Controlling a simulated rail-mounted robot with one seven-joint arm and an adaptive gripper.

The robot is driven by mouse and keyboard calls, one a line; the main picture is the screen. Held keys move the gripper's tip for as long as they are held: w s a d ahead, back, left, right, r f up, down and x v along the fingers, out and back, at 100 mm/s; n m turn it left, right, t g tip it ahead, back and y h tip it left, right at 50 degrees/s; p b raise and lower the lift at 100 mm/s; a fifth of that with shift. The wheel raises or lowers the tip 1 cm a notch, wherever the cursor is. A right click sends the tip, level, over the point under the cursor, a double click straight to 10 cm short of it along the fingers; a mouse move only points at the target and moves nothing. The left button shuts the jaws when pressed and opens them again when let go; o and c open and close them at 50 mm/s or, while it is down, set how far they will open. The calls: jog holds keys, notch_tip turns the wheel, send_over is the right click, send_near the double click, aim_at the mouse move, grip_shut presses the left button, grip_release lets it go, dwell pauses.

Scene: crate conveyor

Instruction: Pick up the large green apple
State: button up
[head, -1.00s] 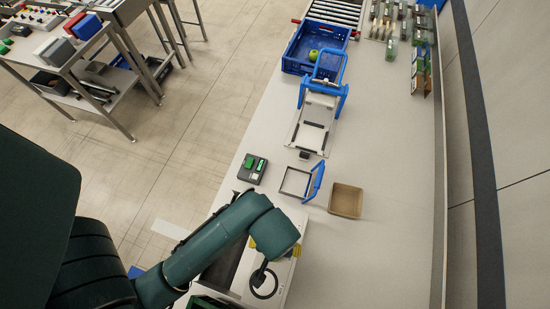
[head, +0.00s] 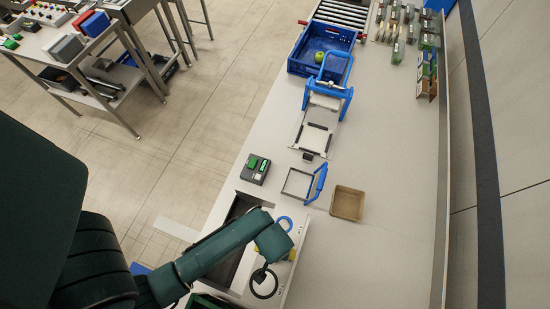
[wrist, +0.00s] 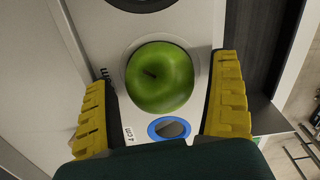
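A large green apple (wrist: 160,77) with a dark stem rests on a round ring of the white gauge panel (wrist: 120,20) in the wrist view. My gripper (wrist: 163,68) has its yellow ribbed fingers spread on either side of the apple, with gaps to both. In the head view my arm hides this apple, and a bit of yellow finger (head: 291,254) shows over the panel. A second green apple (head: 319,57) lies in the blue crate (head: 333,76) at the far end.
A blue ring (wrist: 168,128) marked 4 cm and a black ring lie beside the apple on the panel. A brown box (head: 347,203), a blue-handled frame (head: 299,184) and a green-topped device (head: 255,169) stand farther along the counter.

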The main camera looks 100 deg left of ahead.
jog(key=c, duration=1.1)
jog(key=shift+c, duration=0.2)
